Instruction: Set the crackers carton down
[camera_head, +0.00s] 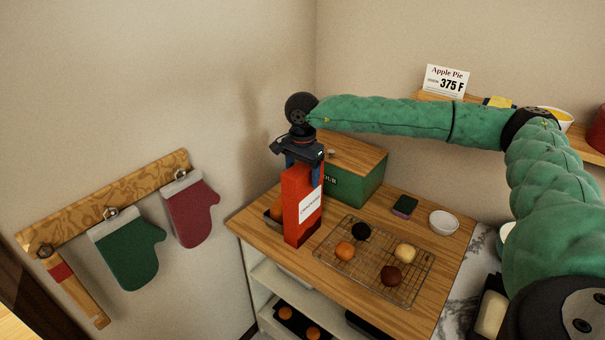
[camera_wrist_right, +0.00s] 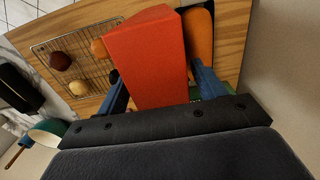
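The red crackers carton (camera_head: 293,212) with a white label stands upright at the left end of the wooden counter (camera_head: 404,319), beside the wire rack. Its base appears to be at or very near the counter top; I cannot tell whether it touches. My right gripper (camera_head: 303,165) reaches down from above with its blue fingers on either side of the carton's upper part. In the right wrist view the carton (camera_wrist_right: 147,62) fills the space between the fingers (camera_wrist_right: 160,90), which appear closed on its sides. My left gripper is not in view.
A wire cooling rack (camera_head: 331,259) with several round buns is right of the carton. A green box with a wooden lid (camera_head: 345,154) stands behind it. A sponge (camera_head: 404,206) and white bowl (camera_head: 443,222) sit farther right. Oven mitts (camera_head: 126,247) hang on the left wall.

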